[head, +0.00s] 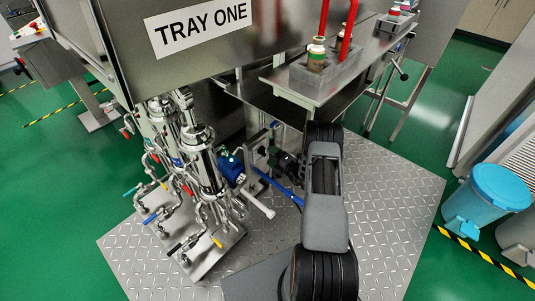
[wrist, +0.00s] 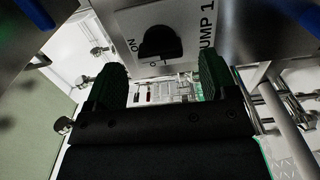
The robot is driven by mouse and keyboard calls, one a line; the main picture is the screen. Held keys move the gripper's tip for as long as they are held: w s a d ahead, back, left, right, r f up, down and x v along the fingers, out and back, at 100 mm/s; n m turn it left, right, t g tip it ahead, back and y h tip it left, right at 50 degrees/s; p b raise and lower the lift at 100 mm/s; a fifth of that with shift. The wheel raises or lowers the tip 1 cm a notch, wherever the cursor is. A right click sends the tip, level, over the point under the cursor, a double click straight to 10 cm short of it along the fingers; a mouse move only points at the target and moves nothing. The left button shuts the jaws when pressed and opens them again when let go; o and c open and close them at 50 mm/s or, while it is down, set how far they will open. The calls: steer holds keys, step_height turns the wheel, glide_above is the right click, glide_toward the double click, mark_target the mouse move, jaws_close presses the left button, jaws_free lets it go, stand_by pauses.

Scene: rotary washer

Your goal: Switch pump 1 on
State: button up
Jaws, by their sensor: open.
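The pump 1 switch is a black rotary knob (wrist: 160,42) on a light grey plate (wrist: 128,22) at the top of the wrist view. The plate carries the words "PUMP 1" and "ON", with ON to the left of the knob as pictured. I cannot tell for certain which mark the knob points at. My gripper (wrist: 160,82) is open and empty. Its two dark green-black fingers stand apart below the knob in the wrist view, and neither visibly touches it. In the head view my arm hides most of the switch area.
A blue pump motor (head: 231,168) stands beside steel filter housings (head: 203,160) and pipes with coloured valve handles. A steel bench with a grey tray (head: 325,78) holding a jar is above. A blue bin (head: 485,200) stands right. The diamond-plate floor (head: 400,215) is clear there.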

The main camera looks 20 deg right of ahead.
steer(key=p+v, duration=0.1)
steer(key=v, duration=1)
steer(key=shift+p, duration=0.35)
